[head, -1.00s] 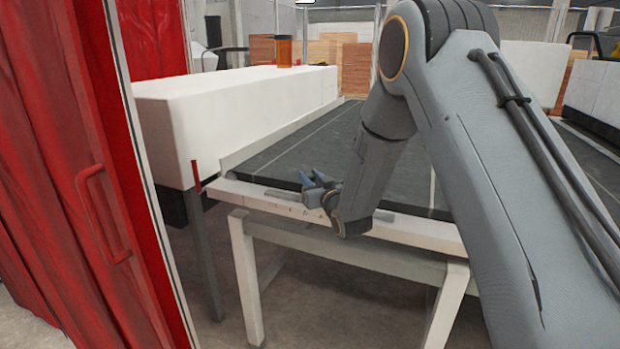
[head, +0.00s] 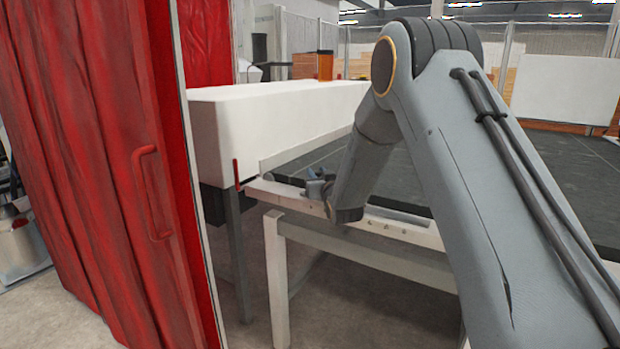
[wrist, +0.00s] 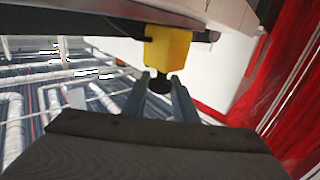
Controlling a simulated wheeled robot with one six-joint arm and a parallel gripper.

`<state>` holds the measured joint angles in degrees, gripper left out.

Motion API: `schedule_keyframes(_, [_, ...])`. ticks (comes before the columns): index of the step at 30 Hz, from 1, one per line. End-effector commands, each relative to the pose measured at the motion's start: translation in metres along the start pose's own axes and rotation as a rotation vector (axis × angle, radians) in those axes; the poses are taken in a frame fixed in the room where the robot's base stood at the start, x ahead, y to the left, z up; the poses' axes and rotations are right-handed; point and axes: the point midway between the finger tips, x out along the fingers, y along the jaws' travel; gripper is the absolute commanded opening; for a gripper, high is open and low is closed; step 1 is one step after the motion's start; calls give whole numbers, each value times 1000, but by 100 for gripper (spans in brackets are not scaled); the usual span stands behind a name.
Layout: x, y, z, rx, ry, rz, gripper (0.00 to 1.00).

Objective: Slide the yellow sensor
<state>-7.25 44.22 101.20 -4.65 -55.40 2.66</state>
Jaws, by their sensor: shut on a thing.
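The yellow sensor (wrist: 168,46) shows in the wrist view as a small block under a pale rail, with a black knob (wrist: 160,85) on its near end. My gripper (wrist: 161,80) has its two fingers on either side of that knob and is shut on it. In the head view my gripper (head: 318,184) is at the front left edge of the conveyor table (head: 375,231). The sensor cannot be made out in the head view.
A red curtain with a handle (head: 150,190) stands close on the left. A white box-shaped housing (head: 270,122) lies behind the table's left side, with an orange cylinder (head: 325,66) beyond it. The dark conveyor belt (head: 560,165) stretches right. Floor is clear before the table.

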Motion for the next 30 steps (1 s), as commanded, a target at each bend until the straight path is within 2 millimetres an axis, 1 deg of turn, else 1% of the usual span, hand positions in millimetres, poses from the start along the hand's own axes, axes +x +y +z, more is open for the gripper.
schedule_keyframes(4, [1,-4,-2,-1,3,-6,0])
schedule_keyframes(5, [1,-5,-2,-1,3,-7,27])
schedule_keyframes(6, [1,-5,-2,-1,3,-7,34])
schedule_keyframes(8, [1,-5,-2,-1,3,-7,43])
schedule_keyframes(16, [0,-2,-1,-1,2,-3,43])
schedule_keyframes(19, [-4,-2,-1,0,2,-2,43])
schedule_keyframes(23, [-21,-2,-1,0,1,-3,43])
schedule_keyframes(27, [-45,-2,0,0,1,-4,43])
schedule_keyframes(30, [-59,-3,-1,-1,2,-4,43])
